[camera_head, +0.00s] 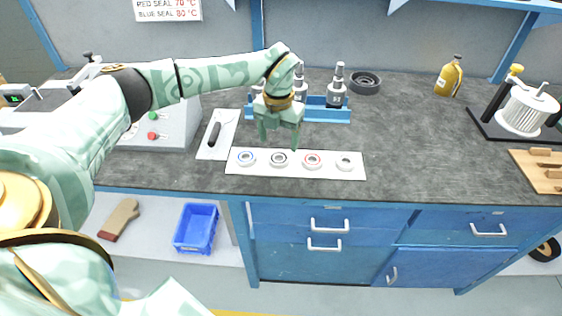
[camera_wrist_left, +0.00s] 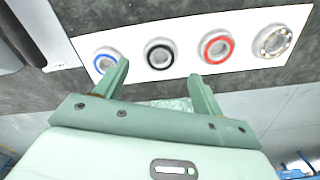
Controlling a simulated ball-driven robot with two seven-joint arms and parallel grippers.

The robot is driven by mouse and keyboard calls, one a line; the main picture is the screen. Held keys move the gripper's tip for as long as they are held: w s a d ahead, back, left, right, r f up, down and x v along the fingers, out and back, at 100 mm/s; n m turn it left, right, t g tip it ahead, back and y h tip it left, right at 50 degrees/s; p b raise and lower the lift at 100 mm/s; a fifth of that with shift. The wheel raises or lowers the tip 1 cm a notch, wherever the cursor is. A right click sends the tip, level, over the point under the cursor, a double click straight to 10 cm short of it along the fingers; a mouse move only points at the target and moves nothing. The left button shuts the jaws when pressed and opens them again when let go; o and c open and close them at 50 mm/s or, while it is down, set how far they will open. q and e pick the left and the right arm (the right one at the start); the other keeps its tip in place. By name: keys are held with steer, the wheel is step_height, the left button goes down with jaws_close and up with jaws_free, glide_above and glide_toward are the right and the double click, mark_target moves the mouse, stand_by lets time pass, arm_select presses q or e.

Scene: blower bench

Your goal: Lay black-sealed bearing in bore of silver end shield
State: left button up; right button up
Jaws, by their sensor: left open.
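The black-sealed bearing (camera_head: 279,159) lies on a white strip in a row of bearings, second from the left, between the blue-sealed and red-sealed ones. It also shows in the left wrist view (camera_wrist_left: 159,53) as a black ring in a pale outer ring. My left gripper (camera_head: 279,143) is open and empty, pointing down near this bearing. In the left wrist view its two fingers (camera_wrist_left: 160,75) stand apart, with the black-sealed bearing seen beyond the gap. I cannot clearly make out a silver end shield in either view. My right gripper is not in view.
The blue-sealed (camera_head: 246,158), red-sealed (camera_head: 312,160) and plain (camera_head: 345,163) bearings share the white strip (camera_head: 235,170). Behind stands a blue rack (camera_head: 318,114) with silver tools, and a dark round part (camera_head: 365,82). A black-handled tool (camera_head: 215,133) lies left. The bench's right-middle is clear.

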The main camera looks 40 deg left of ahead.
mark_target(279, 161)
arm_select(q)
steer(key=shift+f, duration=0.25)
steer(key=shift+s+f, duration=0.1)
steer(key=shift+f, duration=0.2)
step_height(279, 161, down, 5)
steer(key=shift+r+b, duration=0.15)
steer(key=shift+b, duration=1.1)
steer(key=shift+r, duration=0.15)
steer(key=c, duration=1.1)
